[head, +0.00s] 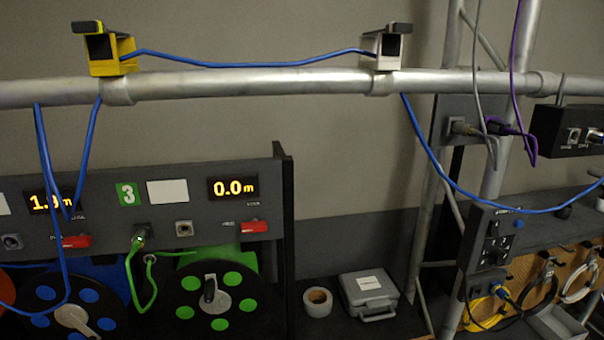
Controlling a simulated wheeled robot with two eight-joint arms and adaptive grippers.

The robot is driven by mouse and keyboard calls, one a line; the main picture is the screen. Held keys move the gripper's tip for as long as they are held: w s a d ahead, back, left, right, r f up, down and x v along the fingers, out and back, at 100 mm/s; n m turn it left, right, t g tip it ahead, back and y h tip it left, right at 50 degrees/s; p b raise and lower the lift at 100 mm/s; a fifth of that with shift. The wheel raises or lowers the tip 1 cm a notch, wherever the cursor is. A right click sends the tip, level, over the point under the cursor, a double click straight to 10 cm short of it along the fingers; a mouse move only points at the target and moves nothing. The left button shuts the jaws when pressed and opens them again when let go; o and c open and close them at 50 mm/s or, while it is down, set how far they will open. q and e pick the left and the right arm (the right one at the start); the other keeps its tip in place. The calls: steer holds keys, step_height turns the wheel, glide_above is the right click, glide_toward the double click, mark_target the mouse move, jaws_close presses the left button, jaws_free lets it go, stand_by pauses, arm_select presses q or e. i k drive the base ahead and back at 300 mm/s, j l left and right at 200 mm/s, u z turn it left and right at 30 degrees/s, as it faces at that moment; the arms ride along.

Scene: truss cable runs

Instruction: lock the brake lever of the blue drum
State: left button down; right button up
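The blue drum (101,296) is at the lower left, a black reel with blue round spots and a grey crank, cut off by the bottom edge. A red lever (76,241) sits on the grey panel above it and lies roughly level; its label is too small to read. The display (48,202) above it starts with 1 and is partly covered by blue cable. The blue cable (52,170) rises to the truss tube. Neither of my grippers is in view.
The green drum (217,303) stands to the right, with its own red lever (254,227) and a display (233,188) reading 0.0 m. The truss tube (240,83) crosses above with a yellow clamp (111,66) and a white clamp (374,45). A tape roll (317,309) and grey case (369,291) lie right.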

mark_target(83, 240)
steer(key=u, duration=1.45)
